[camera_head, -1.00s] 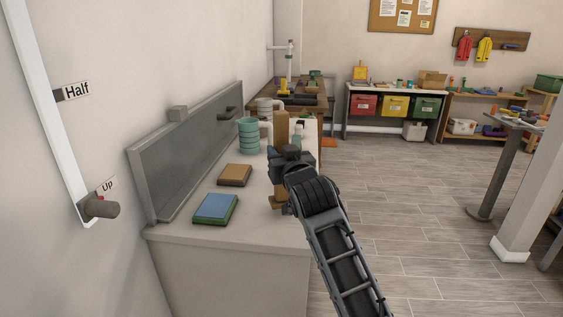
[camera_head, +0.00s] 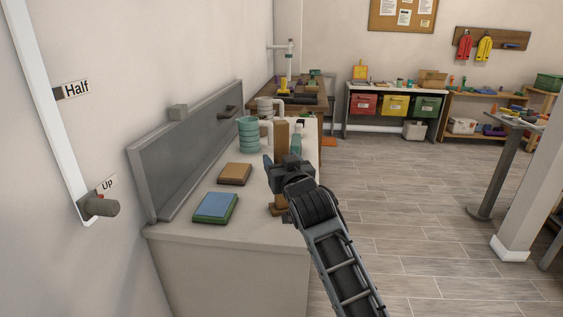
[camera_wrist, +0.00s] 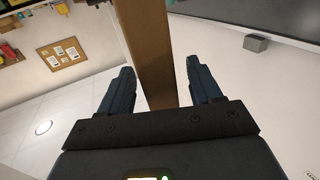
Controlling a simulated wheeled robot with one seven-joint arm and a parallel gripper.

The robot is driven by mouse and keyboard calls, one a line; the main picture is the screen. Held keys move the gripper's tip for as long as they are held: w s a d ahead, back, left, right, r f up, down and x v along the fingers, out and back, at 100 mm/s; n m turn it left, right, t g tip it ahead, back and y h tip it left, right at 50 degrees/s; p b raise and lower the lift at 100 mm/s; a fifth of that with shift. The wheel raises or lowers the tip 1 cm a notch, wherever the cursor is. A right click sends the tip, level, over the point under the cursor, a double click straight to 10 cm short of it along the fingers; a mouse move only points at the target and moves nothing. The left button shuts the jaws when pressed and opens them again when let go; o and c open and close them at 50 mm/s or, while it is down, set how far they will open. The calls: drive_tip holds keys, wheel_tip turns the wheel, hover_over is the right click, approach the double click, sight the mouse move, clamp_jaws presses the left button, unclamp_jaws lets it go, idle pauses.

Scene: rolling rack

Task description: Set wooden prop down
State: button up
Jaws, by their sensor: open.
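The wooden prop (camera_head: 282,134) is a tall brown post standing upright on the white counter (camera_head: 262,215), near its right edge. My arm hides its middle, and its foot shows below my gripper. My gripper (camera_head: 277,163) is at mid-height of the prop. In the wrist view, the prop (camera_wrist: 150,50) rises between the two blue fingers of my gripper (camera_wrist: 160,88). The fingers are spread, with a gap on each side of the post.
A blue-and-green block (camera_head: 215,208) and a brown-topped block (camera_head: 235,174) lie on the counter to the left. A stack of teal cups (camera_head: 249,135) stands behind them. A grey panel (camera_head: 190,145) lines the wall side. Open floor (camera_head: 420,210) lies to the right.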

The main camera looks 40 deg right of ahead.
drive_tip(key=b+v, duration=0.1)
drive_tip(key=v, duration=1.1)
drive_tip(key=shift+r, duration=0.15)
drive_tip(key=shift+s, duration=0.1)
drive_tip(key=s+a+f+n+y, duration=0.4)
drive_tip(key=s+a+f+y, duration=0.1)
drive_tip(key=s+a+f, duration=0.9)
drive_tip(key=s+a+r+n+y, duration=0.1)
drive_tip(key=s+a+y, duration=0.1)
drive_tip(key=s, duration=0.9)
drive_tip(key=s+a+r+n+y, duration=0.1)
drive_tip(key=s+a+r+y, duration=0.1)
drive_tip(key=s, duration=0.9)
drive_tip(key=shift+a+r+g, duration=0.2)
drive_tip(key=shift+a+g, duration=0.2)
drive_tip(key=shift+a, duration=0.35)
